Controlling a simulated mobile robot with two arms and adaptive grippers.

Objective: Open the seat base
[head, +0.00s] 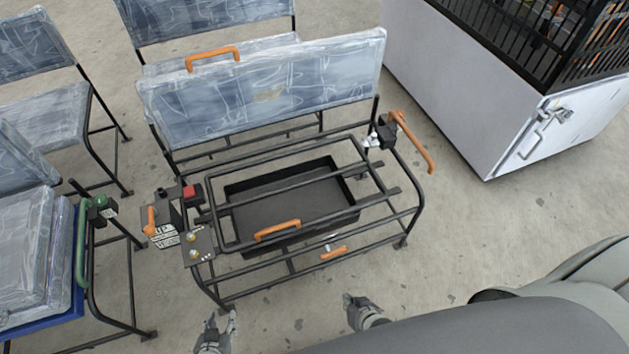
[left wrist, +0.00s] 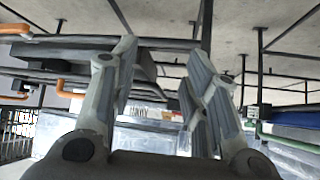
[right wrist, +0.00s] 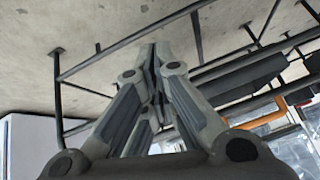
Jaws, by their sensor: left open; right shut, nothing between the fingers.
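The seat base is a black tubular frame (head: 350,222) in the middle of the head view, lying flat over an open black tray (head: 300,200). An orange handle (head: 277,230) sits on its front bar. A smaller orange handle (head: 334,253) is on the lower front rail. My left gripper (head: 219,322) is open and empty, low in front of the seat's left corner. My right gripper (head: 357,306) is shut and empty, in front of the lower handle. Both are apart from the frame. The right wrist view shows the closed fingertips (right wrist: 155,65) meeting.
A red button box (head: 190,193) is at the left and an orange lever (head: 412,140) at the right. Wrapped seats stand left; a white cabinet (head: 470,100) stands right. Floor in front is clear.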

